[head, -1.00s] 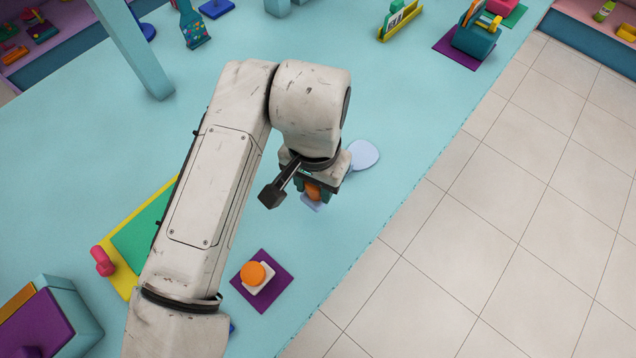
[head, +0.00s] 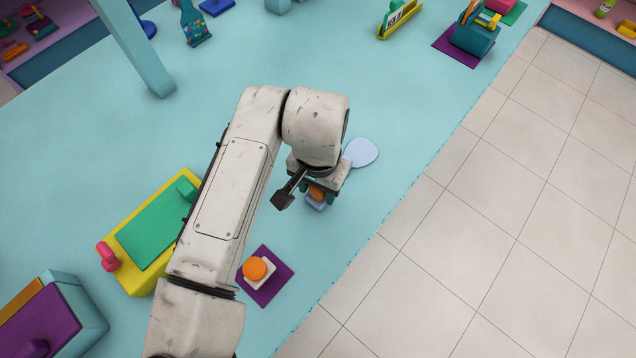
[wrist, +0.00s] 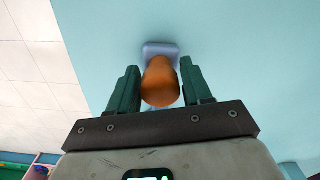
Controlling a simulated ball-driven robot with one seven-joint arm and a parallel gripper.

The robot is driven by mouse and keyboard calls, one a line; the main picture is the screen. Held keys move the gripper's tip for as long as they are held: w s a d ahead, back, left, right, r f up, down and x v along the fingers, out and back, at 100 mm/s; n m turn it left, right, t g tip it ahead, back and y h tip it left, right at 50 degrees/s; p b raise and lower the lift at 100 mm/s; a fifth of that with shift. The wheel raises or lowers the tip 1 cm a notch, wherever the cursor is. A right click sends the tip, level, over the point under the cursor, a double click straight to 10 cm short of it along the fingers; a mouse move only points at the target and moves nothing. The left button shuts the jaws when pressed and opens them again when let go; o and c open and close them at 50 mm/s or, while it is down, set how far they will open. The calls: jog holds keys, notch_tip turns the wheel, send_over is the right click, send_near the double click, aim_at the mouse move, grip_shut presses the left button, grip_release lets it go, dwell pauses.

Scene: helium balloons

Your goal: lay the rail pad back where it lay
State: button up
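The rail pad, as I take it, is a pale blue block (head: 316,204) with an orange knob (head: 317,193). It shows under my gripper (head: 318,190) in the head view, partly hidden by the gripper. In the wrist view the orange knob (wrist: 160,82) lies between the two green fingers of my gripper (wrist: 160,88), close against both. The pale blue block (wrist: 160,49) shows beyond the knob. My gripper looks shut on the knob. Whether the block touches the floor I cannot tell.
A flat pale blue disc (head: 361,152) lies just beyond my gripper. A white block with an orange knob (head: 255,268) sits on a purple mat (head: 270,290) nearer me. A yellow and green box (head: 135,275) stands left. Blue floor around the gripper is mostly clear; beige tiles (head: 480,240) lie right.

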jog(key=shift+o, duration=1.2)
jog(key=shift+r, duration=0.1)
notch_tip(320, 180, up, 12)
jog(key=b, duration=0.1)
jog(key=shift+b, duration=0.35)
